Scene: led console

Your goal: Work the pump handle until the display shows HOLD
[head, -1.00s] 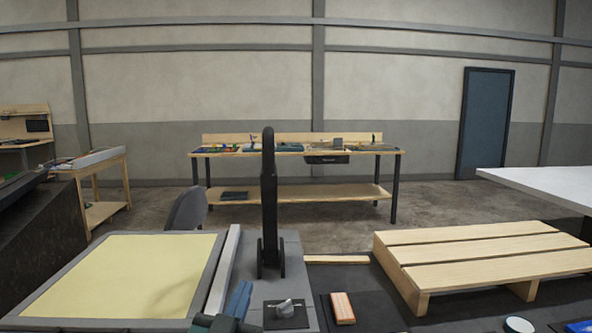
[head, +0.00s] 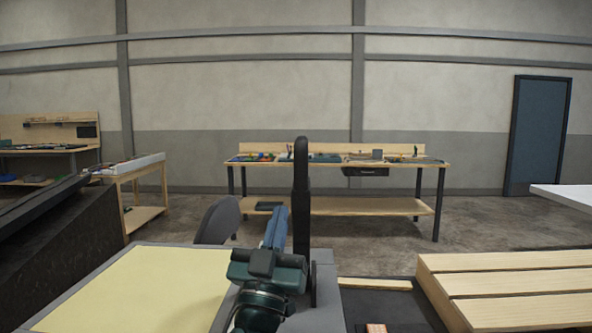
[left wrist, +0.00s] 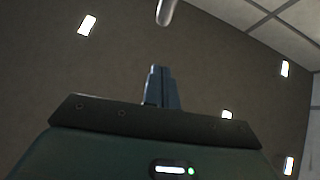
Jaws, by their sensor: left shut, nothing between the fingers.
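The pump handle (head: 301,195) is a black, round-topped lever standing upright on the grey console. No display text is readable. My right gripper is not in view.
A pale yellow panel (head: 130,290) lies to the left of the handle. A slatted wooden stand (head: 510,283) is at the right. A dark chair back (head: 218,220) stands behind the console. A workbench (head: 337,163) stands farther back.

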